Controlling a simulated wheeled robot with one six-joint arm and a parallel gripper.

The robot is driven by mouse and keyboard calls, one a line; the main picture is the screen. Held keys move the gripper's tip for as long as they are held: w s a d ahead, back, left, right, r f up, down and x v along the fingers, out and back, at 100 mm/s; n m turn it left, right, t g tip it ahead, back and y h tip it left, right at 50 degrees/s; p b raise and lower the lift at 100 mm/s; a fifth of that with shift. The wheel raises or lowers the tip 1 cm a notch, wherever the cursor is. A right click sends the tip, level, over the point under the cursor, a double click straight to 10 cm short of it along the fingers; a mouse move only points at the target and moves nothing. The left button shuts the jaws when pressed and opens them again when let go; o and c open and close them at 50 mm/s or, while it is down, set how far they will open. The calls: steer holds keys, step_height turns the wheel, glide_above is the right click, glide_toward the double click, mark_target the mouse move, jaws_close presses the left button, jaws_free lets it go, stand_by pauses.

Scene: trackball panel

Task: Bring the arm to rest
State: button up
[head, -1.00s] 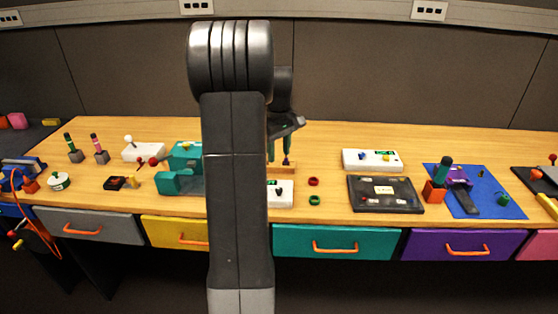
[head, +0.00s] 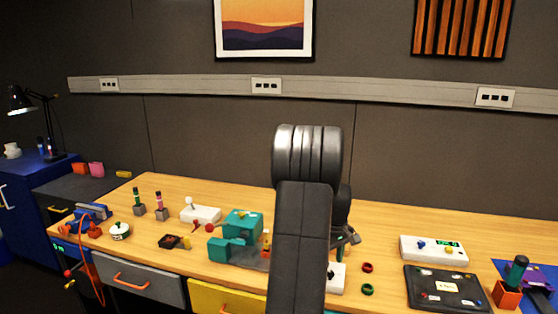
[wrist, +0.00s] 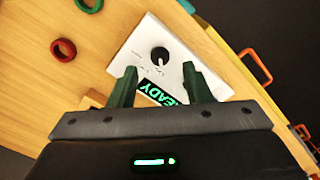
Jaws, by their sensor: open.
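My arm (head: 300,245) rises in front of the wooden workbench in the head view, its rounded joint up against the back wall. My gripper is mostly hidden behind the arm there. In the wrist view my gripper (wrist: 158,78) is open, its two green fingers apart with nothing between them. I cannot tell the exact gap between fingertips and box. In the head view the white box (head: 338,280) is partly covered by my arm.
A red ring (head: 367,267) and a green ring (head: 367,289) lie right of the arm. A black panel (head: 420,293) and a white panel (head: 432,256) stand farther right. A teal device (head: 238,222) stands left.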

step_height(320, 180, down, 4)
steer(key=shift+f, duration=0.1)
stand_by(0.4)
